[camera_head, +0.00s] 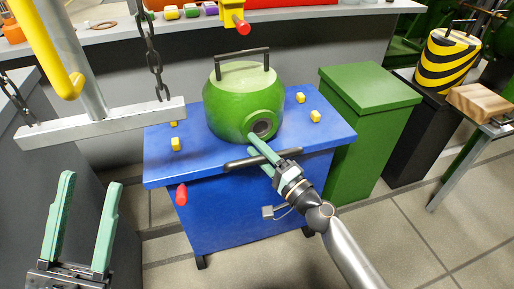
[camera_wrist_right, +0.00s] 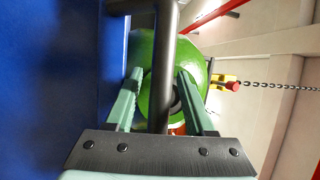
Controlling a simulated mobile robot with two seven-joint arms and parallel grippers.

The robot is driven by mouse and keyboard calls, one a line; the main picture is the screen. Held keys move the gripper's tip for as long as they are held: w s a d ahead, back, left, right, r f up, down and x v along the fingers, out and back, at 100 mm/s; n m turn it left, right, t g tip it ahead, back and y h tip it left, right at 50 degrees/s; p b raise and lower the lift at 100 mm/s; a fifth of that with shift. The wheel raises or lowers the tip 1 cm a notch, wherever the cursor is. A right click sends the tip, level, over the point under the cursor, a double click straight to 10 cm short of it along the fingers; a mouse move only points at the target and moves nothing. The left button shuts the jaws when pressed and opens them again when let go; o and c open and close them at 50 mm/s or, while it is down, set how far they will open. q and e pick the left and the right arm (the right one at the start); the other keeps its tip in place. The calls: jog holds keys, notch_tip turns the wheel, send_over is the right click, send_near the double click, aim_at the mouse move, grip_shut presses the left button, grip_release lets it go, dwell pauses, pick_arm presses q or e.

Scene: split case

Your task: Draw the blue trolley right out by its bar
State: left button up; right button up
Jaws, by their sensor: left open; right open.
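The blue trolley (camera_head: 215,215) stands against the grey counter and carries a green round vessel (camera_head: 230,105) with a dark handle on top. Its dark bar (camera_head: 240,162) runs across the upper front. My right gripper (camera_head: 261,155) is at the bar with its fingers open. In the right wrist view the bar (camera_wrist_right: 163,60) passes between the two green fingers, with visible gaps at its sides. A bracket joins the bar to the blue front (camera_wrist_right: 60,80). My left gripper (camera_head: 91,184) is open and empty, left of the trolley and apart from it.
Several yellow blocks (camera_head: 315,116) sit around the vessel on the trolley top. A red knob (camera_head: 181,194) and a grey latch-like part (camera_head: 268,212) are on its front. A green cabinet (camera_head: 365,130) stands close right. A grey beam (camera_head: 100,122) hangs on chains at left. Tiled floor lies in front.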

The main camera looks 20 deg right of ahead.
grip_shut()
dwell(0.3)
dwell(1.1)
